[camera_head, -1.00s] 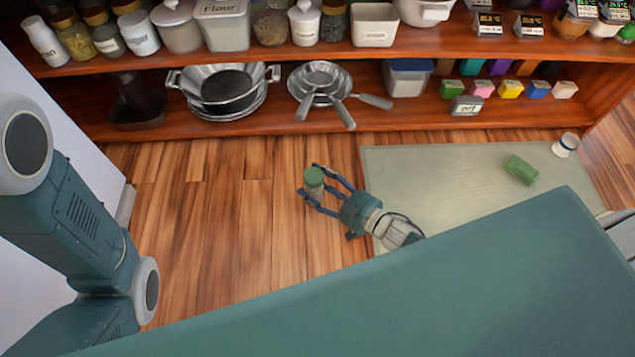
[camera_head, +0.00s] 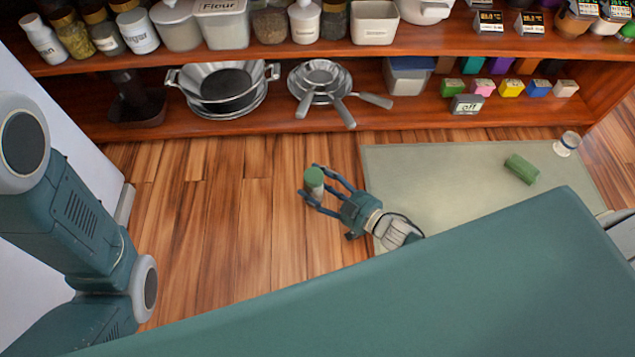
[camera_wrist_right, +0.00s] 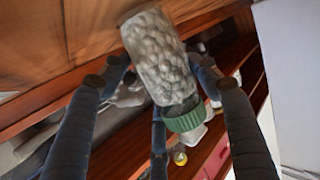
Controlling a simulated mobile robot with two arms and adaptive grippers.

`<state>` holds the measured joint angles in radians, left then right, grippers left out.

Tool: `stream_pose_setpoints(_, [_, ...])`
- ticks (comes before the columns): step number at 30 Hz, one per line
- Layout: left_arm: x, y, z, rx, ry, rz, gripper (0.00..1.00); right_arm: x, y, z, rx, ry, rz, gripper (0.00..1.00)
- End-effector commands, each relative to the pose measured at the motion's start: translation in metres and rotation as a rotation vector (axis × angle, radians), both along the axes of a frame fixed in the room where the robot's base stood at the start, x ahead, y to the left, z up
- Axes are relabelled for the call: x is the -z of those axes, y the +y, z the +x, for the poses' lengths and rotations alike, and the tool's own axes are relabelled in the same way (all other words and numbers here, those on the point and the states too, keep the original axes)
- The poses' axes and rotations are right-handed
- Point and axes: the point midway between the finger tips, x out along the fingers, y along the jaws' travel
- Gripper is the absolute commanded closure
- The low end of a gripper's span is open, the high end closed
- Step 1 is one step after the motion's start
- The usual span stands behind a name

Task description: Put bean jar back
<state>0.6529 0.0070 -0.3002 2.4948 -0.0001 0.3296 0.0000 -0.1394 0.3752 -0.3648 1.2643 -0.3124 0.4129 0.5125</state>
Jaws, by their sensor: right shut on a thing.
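The bean jar (camera_head: 314,183) has a green lid and clear sides. My right gripper (camera_head: 321,190) is shut on it and holds it in front of the shelves, above the wooden floor. In the right wrist view the jar (camera_wrist_right: 160,62) shows pale beans inside, with its green lid toward the bottom of the picture. The gripper's dark fingers (camera_wrist_right: 158,95) are around it. My left arm comes in from the left in the head view, but its gripper is out of view.
The upper shelf (camera_head: 270,50) holds a row of jars and canisters, with the flour canister (camera_head: 222,22) among them. The lower shelf (camera_head: 330,122) holds pans (camera_head: 222,90) and small coloured boxes (camera_head: 511,88). A mat (camera_head: 440,180) on the floor bears a green block (camera_head: 521,169) and a white cup (camera_head: 567,143).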

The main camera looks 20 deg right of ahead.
Motion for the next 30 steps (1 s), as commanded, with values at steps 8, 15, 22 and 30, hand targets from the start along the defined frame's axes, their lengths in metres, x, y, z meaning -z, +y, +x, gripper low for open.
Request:
stream_pose_setpoints(8, [0.001, -0.0001, -0.0025, -0.001, -0.004, 0.001, 0.6, 0.0019, 0.0006, 0.0011, -0.001, -0.004, 0.003, 0.8])
stream_pose_setpoints(15, [0.0006, -0.0002, -0.0052, 0.0, -0.011, 0.001, 0.6, 0.0046, 0.0007, 0.0011, 0.0, -0.004, 0.002, 0.8])
stream_pose_setpoints(22, [0.0001, 0.0, -0.0056, 0.0, -0.011, -0.001, 0.6, 0.0047, 0.0006, 0.0009, 0.0, -0.003, 0.002, 0.8])
stream_pose_setpoints(30, [0.0004, 0.0002, -0.0057, 0.001, -0.012, -0.001, 0.6, 0.0055, 0.0003, 0.0005, 0.0, -0.002, 0.001, 0.17])
